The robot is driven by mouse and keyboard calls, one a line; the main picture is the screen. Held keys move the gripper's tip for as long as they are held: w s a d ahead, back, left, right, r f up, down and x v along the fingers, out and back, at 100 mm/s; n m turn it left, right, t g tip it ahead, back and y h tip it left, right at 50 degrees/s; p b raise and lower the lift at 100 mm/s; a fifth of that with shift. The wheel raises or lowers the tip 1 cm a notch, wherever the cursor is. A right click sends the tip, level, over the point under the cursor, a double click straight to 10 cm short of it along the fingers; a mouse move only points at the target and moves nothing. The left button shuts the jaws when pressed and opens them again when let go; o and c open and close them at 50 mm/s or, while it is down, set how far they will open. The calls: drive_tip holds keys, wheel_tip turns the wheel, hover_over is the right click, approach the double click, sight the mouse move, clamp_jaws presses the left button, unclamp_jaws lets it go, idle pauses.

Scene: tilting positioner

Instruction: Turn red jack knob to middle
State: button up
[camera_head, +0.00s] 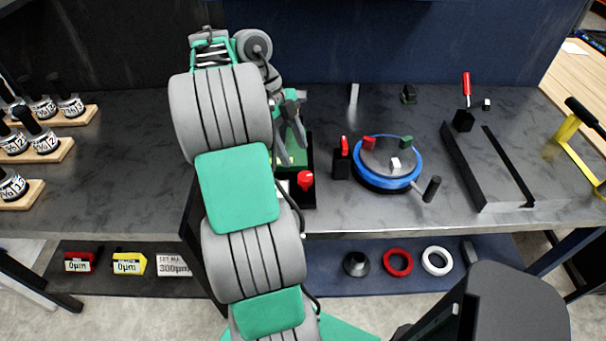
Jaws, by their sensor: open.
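A red knob (305,181) shows at the front of a small black-framed device with a green plate (298,157), right of my arm on the dark table. I take it for the jack knob, but its exact setting is too small to tell. My gripper (292,152) is above the green plate, pointing down, behind the knob and apart from it in the picture. Its grey fingers are spread and hold nothing that I can see. My arm hides the left part of the device.
A black block with a red lever (343,146) stands just right of the device. Beside it is a blue-rimmed round table (387,181) with small coloured blocks. A grey slotted plate (512,165) lies further right.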

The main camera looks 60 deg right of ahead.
sight(304, 175)
drive_tip(key=b+x, duration=0.6)
drive_tip(key=x, duration=0.2)
drive_tip(key=shift+s, duration=0.1)
drive_tip(key=shift+r, duration=0.1)
drive_tip(key=shift+c, duration=0.5)
clamp_jaws()
